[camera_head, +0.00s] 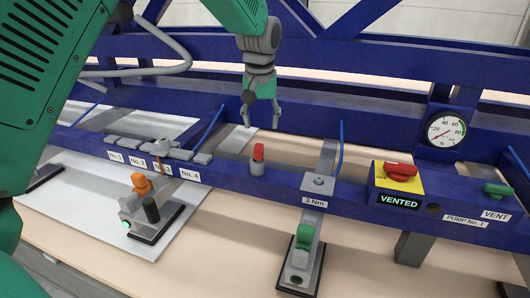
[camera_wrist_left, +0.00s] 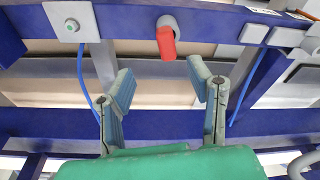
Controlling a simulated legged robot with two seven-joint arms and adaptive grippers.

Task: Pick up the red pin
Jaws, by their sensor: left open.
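The red pin (camera_head: 258,152) stands in a short grey round holder (camera_head: 257,168) on the blue rail. In the left wrist view the red pin (camera_wrist_left: 166,43) leans out of its grey socket, just beyond the fingertips. My left gripper (camera_head: 262,124) points down above and behind the pin, with its fingers apart and nothing between them. In the left wrist view the two fingers of my left gripper (camera_wrist_left: 161,72) are spread and do not touch the pin. My right gripper is not in view.
A "3 Nm" block (camera_head: 318,184) sits right of the pin, and a row of grey tabs (camera_head: 150,146) left of it. A yellow box with a red knob (camera_head: 398,178) reads VENTED. A gauge (camera_head: 446,129) stands at right. A blue beam (camera_head: 330,122) runs behind.

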